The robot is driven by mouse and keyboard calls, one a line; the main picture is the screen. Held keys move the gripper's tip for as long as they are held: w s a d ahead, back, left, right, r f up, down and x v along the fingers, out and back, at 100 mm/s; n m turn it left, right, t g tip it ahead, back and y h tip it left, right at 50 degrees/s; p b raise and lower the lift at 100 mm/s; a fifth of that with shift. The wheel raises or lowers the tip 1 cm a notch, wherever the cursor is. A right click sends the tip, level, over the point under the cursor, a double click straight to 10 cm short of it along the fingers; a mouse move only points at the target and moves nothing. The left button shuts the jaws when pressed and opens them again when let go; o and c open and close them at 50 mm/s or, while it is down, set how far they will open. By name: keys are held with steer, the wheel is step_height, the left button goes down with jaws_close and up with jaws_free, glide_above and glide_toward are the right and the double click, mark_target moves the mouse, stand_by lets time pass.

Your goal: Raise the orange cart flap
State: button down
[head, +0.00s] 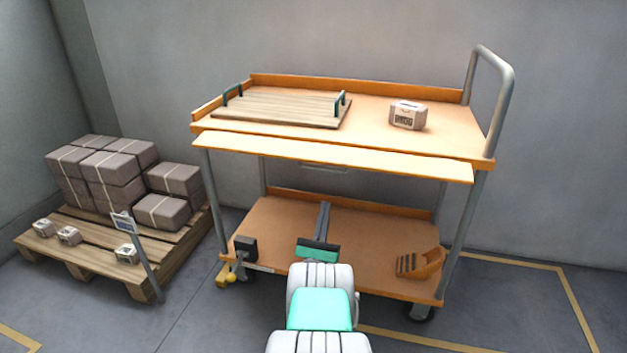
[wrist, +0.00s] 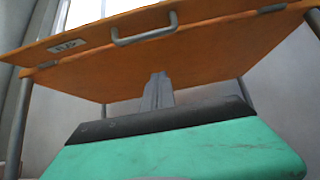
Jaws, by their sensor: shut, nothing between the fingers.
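The orange flap (head: 335,157) runs along the front of the cart's upper deck in the head view. It juts out from the deck edge and looks close to level. A grey handle (head: 325,168) shows just below it, and in the wrist view the handle (wrist: 145,37) is on the orange panel, beside a small label. My gripper (head: 325,208), with its teal body, is shut and empty. It is below the flap and in front of the lower shelf. In the wrist view its closed fingers (wrist: 159,80) point up under the orange panel, apart from the handle.
The upper deck holds a slatted board (head: 280,108) with green handles and a small box (head: 407,115). A pallet (head: 70,245) with wrapped bricks stands left. The floor right is free.

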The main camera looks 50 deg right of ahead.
mark_target(323, 160)
step_height(323, 160, up, 9)
steer(key=w+d+p, duration=0.1)
steer(key=d+p, duration=0.1)
steer(key=p, duration=0.1)
steer(key=shift+d, duration=0.4)
